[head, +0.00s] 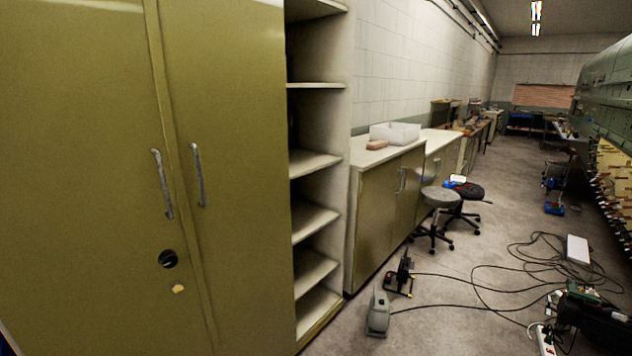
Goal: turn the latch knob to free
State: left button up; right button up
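The latch knob (168,259) is a small black round knob on the left door of a tall olive-green cabinet (80,120). It sits below the left door handle (162,184), and a light slanted mark shows on it. A small tan patch (178,288) is just under the knob. A second metal handle (198,175) is on the right door. Both doors look closed. Neither of my grippers is in the head view.
Open empty-looking shelves (315,222) adjoin the cabinet on its right. Beyond stand a low counter (385,154) with a white bin (395,133), and two stools (440,197). Black cables (480,290) and tools lie on the floor at the right.

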aim_at(168, 258)
jog(key=u, duration=1.35)
